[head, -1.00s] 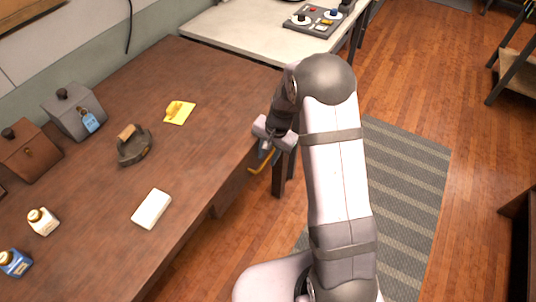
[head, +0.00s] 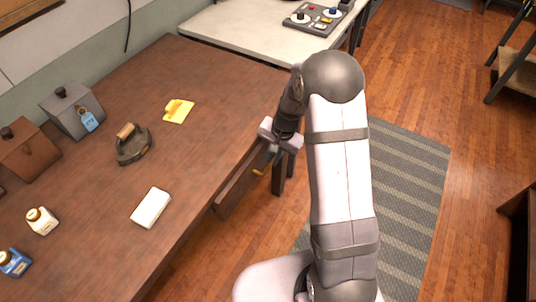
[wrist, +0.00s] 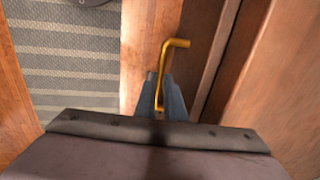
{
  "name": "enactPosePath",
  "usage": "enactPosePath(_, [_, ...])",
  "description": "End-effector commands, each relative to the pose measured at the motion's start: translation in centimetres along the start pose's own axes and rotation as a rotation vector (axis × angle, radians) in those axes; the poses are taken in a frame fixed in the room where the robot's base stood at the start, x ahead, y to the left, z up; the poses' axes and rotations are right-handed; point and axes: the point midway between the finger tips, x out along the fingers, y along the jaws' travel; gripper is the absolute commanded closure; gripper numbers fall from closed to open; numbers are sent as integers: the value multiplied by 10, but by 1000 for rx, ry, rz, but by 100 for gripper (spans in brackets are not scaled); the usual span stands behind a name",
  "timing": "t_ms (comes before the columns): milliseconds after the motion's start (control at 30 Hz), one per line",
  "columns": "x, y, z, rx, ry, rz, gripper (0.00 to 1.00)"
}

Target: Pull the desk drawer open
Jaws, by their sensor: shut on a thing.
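The desk drawer (head: 232,188) stands partly out from under the front edge of the brown desk (head: 110,215). Its brass handle (wrist: 165,62) runs between my gripper's fingers in the wrist view; one bent end reaches toward the drawer front. My gripper (wrist: 160,98) is shut on the handle. In the head view my gripper (head: 268,158) is at the desk's front edge, and only a small part of the handle shows below it. The drawer's inside is mostly hidden by the desktop and my arm.
On the desk are a flat iron (head: 133,148), a yellow item (head: 178,110), a white block (head: 151,207), two bottles and two boxes. A pale table (head: 235,30) stands behind. A striped rug (head: 405,190) lies on open floor to the right.

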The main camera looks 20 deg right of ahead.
Motion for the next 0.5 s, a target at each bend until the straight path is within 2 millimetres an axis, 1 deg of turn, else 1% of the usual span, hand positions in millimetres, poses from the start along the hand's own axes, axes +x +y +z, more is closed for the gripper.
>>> enactPosePath(33, [-1, 11, -1, 4, 0, 2, 100])
enactPosePath(167, [-6, 39, 0, 7, 0, 1, 100])
enactPosePath(267, [-10, 64, 0, 9, 1, 1, 100])
enactPosePath(500, [-22, 130, 1, 10, 2, 0, 100])
